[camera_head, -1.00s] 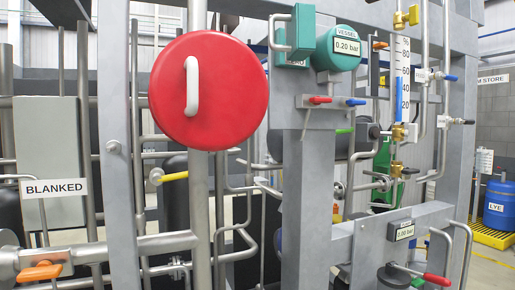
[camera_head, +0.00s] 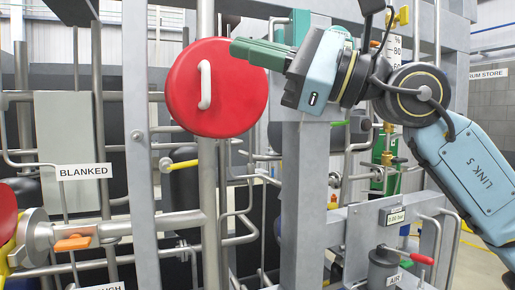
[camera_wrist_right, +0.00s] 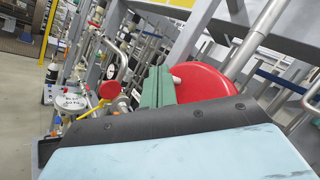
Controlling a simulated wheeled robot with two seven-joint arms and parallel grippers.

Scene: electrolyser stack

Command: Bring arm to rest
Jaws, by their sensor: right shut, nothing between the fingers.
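My right arm comes in from the right in the head view. Its light blue wrist bends left, and the right gripper (camera_head: 250,52) ends it with green fingers that lie together, with nothing visible between them. The fingertips overlap the upper right part of the red round disc (camera_head: 205,112) in the picture; I cannot tell whether they touch. In the wrist view the green fingers (camera_wrist_right: 155,86) lie beside the red disc (camera_wrist_right: 207,82) and its white handle. My left gripper is not in view.
Grey steel posts (camera_head: 305,190) and pipes of the rack stand close behind my arm. A red-handled valve (camera_head: 422,259) is at lower right. Open floor (camera_head: 480,262) shows at far right.

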